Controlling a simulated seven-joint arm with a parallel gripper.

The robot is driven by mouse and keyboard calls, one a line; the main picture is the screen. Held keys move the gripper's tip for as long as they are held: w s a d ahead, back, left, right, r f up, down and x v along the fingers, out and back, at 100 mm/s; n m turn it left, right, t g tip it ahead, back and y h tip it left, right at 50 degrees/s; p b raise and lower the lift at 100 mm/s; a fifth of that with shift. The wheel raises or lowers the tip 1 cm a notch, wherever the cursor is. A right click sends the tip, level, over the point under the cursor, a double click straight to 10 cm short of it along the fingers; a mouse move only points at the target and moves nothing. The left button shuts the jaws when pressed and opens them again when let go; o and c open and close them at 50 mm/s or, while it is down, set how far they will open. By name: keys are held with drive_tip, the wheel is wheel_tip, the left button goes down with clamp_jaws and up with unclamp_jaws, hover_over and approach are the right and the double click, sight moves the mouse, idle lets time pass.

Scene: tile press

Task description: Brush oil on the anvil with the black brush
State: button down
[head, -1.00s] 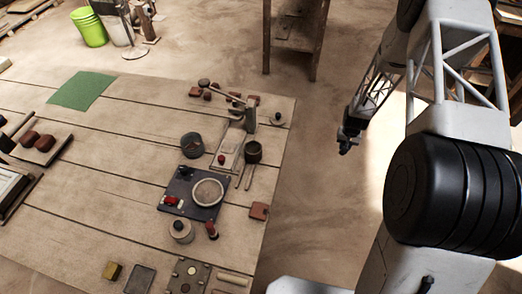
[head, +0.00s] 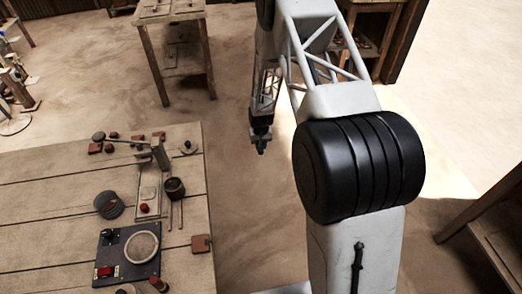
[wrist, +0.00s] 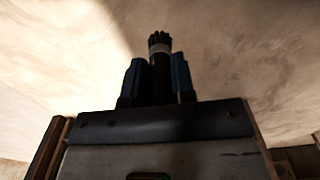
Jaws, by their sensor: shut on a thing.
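My gripper (head: 262,146) hangs in the air off the right side of the workbench, above the floor. In the wrist view my gripper (wrist: 160,80) is shut on a dark brush (wrist: 159,42) with a pale band and black bristles pointing away from my wrist. The press (head: 150,185) stands at the bench's far right corner, with a lever reaching left and a pale base. A red-topped piece lies on that base. I cannot clearly tell which part is the anvil. A dark pot (head: 175,187) stands just right of the press, with thin rods beside it.
The workbench (head: 50,205) fills the lower left. A dark panel (head: 115,269) with a round pale plate and red switch lies nearer me. A dark round container (head: 108,204) is left of the press. A wooden stand (head: 170,12) is behind. Open floor surrounds my gripper.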

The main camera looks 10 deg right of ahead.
drive_tip(key=w+r+m, duration=0.1)
drive_tip(key=w+r, duration=0.3)
drive_tip(key=r, duration=0.3)
drive_tip(key=w+r+m, duration=0.1)
drive_tip(key=w+r, duration=0.2)
drive_tip(key=r, duration=0.4)
drive_tip(key=a+r, duration=0.6)
drive_tip(key=r, duration=0.4)
drive_tip(key=s+a+r, duration=0.3)
drive_tip(key=s+a, duration=0.3)
drive_tip(key=a, duration=0.2)
drive_tip(key=s+a+r, duration=0.2)
drive_tip(key=s+a, duration=0.4)
drive_tip(key=a, duration=0.2)
drive_tip(key=s+a+r+n, duration=0.1)
drive_tip(key=s+a, duration=0.5)
drive_tip(key=s, duration=0.5)
drive_tip(key=s+a+r+n, duration=0.1)
drive_tip(key=s+a, duration=0.6)
drive_tip(key=s, duration=0.5)
drive_tip(key=shift+a+f, duration=0.1)
drive_tip(key=shift+f, duration=0.1)
drive_tip(key=shift+f, duration=2.8)
drive_tip(key=shift+f, duration=0.7)
